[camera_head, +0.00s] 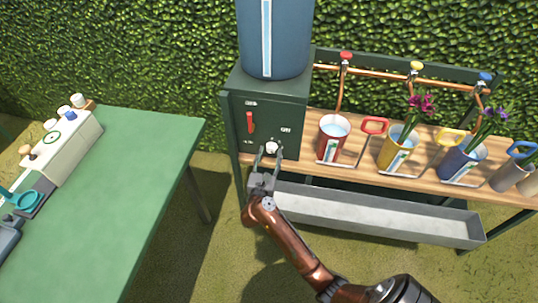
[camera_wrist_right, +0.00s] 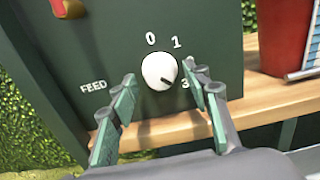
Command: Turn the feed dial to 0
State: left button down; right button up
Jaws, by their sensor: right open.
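The feed dial is a round white knob on the dark green cabinet front, in the head view (camera_head: 271,147) and the wrist view (camera_wrist_right: 159,70). My right gripper (camera_head: 268,154) is open in front of the dial. In the wrist view its fingers (camera_wrist_right: 160,85) lie left and right of the knob, with visible gaps; contact is not evident. My left gripper is not in view.
A red lever (camera_head: 250,123) sits above the dial, and a blue tank (camera_head: 290,45) stands on top. A wooden shelf (camera_head: 310,170) with several pots lies to the right, above a grey trough (camera_head: 370,219). A green table (camera_head: 130,190) is at left.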

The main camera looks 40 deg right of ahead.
jog(key=shift+c, duration=0.6)
jog(key=c, duration=1)
jog(key=shift+c, duration=0.2)
